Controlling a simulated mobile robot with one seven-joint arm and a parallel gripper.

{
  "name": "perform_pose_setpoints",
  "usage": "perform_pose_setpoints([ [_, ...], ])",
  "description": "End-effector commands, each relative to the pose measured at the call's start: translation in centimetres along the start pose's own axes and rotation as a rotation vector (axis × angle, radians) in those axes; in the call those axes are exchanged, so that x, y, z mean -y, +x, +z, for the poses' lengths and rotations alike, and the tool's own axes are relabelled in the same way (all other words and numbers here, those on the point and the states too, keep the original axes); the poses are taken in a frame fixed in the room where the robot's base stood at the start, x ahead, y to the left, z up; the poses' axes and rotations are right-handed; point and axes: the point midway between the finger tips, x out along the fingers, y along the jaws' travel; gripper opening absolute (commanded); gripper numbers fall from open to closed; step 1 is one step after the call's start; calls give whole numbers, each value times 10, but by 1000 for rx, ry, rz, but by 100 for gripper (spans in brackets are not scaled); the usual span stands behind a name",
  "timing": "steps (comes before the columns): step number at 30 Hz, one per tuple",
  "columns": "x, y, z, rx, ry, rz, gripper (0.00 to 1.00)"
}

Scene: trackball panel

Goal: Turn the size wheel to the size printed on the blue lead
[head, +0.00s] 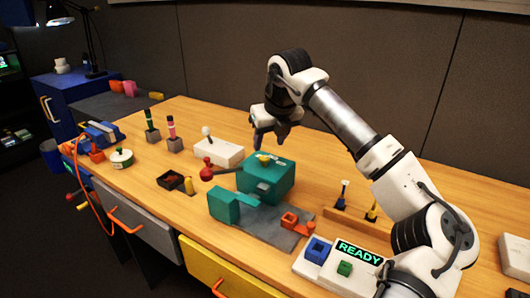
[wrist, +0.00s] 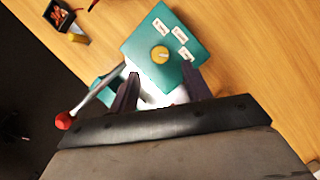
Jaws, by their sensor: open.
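A round yellow knob, which looks like the size wheel (head: 264,157), sits on top of a teal box (head: 262,184). In the wrist view the yellow wheel (wrist: 160,54) has several white labels (wrist: 180,35) beside it, too small to read. My gripper (head: 269,141) is above the teal box, open and empty, with its fingers pointing down. In the wrist view my gripper (wrist: 160,82) has its two fingers apart near the box's edge, the wheel beyond them.
A lever with a red ball (head: 207,172) sticks out left of the teal box. A white box with a joystick (head: 218,151) stands behind it. A panel reading READY (head: 358,252) is at the front right. Yellow-topped pieces share the rack (head: 350,222). Bare table lies at the back.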

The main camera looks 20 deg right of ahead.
Motion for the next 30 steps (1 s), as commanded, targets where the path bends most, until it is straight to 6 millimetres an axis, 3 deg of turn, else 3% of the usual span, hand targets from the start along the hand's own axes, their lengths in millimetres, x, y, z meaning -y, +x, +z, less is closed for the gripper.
perform_pose_setpoints([
  [3,-1,23,0,-2,0,3,48],
  [9,-1,50,0,-1,-1,3,48],
  [21,-1,59,0,1,-2,1,48],
  [30,-1,58,0,1,-2,2,12],
])
